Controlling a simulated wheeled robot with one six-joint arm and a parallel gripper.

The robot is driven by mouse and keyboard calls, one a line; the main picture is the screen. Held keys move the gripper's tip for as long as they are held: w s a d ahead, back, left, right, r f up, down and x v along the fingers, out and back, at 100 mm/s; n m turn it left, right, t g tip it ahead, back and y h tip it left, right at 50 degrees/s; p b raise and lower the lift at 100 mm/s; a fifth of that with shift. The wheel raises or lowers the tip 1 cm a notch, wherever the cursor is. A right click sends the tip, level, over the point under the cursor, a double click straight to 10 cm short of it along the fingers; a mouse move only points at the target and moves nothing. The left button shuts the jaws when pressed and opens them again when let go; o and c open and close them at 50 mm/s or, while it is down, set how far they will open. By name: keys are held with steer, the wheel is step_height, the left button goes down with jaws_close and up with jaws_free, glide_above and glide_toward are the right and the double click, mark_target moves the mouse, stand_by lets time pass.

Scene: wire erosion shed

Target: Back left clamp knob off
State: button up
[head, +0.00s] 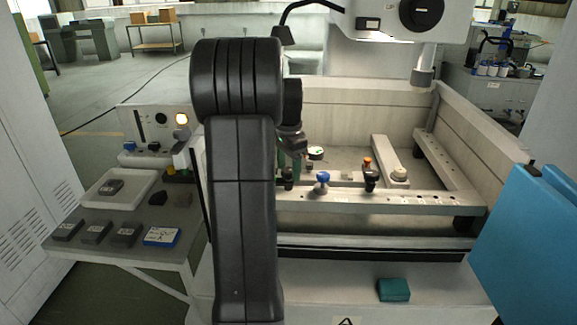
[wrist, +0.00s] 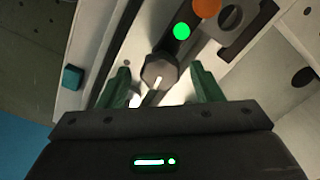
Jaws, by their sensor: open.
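In the head view, my gripper (head: 291,160) is low over the left part of the front rail (head: 425,198), partly hidden by my arm. A small dark knob (head: 288,178) shows just below it. I cannot tell which is the back left clamp's.
A green spot (wrist: 181,31) and an orange disc (wrist: 206,8) lie beyond the knob in the wrist view. A teal block (head: 393,289) lies on the front ledge. A side table with a white tray (head: 93,190) stands left. Tank walls and a blue panel (head: 530,235) bound the right.

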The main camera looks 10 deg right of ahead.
steer(key=c, duration=1)
steer(key=shift+r, duration=0.1)
steer(key=n+p, duration=0.2)
steer(key=n, duration=0.1)
steer(key=shift+r+n, duration=0.1)
steer(key=shift+n, duration=0.2)
steer(key=n+p, duration=0.1)
steer(key=n, duration=0.3)
steer(key=shift+n+p, duration=0.3)
steer(key=shift+p, duration=0.05)
steer(key=n+p, duration=0.1)
steer(key=n, duration=0.6)
steer(key=shift+w+p, duration=0.1)
steer(key=shift+p, duration=0.25)
steer(key=n, duration=0.6)
steer(key=shift+n+p, duration=0.3)
steer(key=shift+p, duration=0.1)
